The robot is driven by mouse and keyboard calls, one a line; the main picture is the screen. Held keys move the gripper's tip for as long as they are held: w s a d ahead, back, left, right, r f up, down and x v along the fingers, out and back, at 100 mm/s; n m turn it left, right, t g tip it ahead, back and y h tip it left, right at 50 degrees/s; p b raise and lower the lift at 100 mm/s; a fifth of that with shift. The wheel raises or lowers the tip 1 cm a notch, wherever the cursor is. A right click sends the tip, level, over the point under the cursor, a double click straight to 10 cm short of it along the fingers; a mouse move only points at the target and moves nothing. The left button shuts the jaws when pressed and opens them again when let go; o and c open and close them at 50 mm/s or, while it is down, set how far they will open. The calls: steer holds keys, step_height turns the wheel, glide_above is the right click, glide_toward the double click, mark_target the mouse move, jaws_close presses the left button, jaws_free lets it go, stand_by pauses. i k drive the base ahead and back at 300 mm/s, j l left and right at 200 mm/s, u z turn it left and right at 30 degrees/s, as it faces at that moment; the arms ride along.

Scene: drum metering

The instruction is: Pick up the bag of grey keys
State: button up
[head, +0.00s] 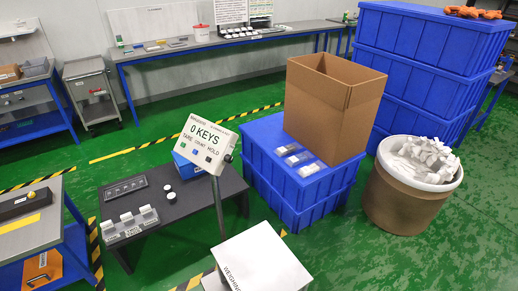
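Three small clear bags lie in a row on the blue crate lid in front of the cardboard box: a far bag (287,149), a middle bag (299,158) and a near bag (309,169). Their contents look pale to greyish. The near one looks whitest. At this size I cannot tell for sure which holds the grey keys. My gripper is not in view.
The open cardboard box (322,115) stands behind the bags on the blue crates (264,150). A drum (402,200) of white pieces stands right. A display (212,143) reading "0 KEYS" and a weighing platform (262,262) stand in front. Green floor is clear at lower right.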

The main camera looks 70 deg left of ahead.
mark_target(284, 151)
steer(key=i+j+u, duration=0.1)
steer(key=i+u, duration=0.25)
steer(key=i, duration=0.3)
steer(key=i+u, duration=0.35)
steer(key=i, duration=0.3)
steer(key=i+l+u, duration=0.35)
steer(key=i, duration=0.25)
steer(key=i+j+u, duration=0.2)
steer(key=u, duration=0.25)
steer(key=i+u, duration=0.7)
steer(key=u, duration=0.2)
steer(key=i+u, duration=0.3)
steer(key=u, duration=0.15)
steer(key=i+l+u, duration=0.25)
steer(key=u, duration=0.2)
steer(key=i+l+u, duration=0.15)
steer(key=i+u, duration=0.15)
steer(key=i+l+u, duration=0.3)
steer(key=i+j, duration=0.1)
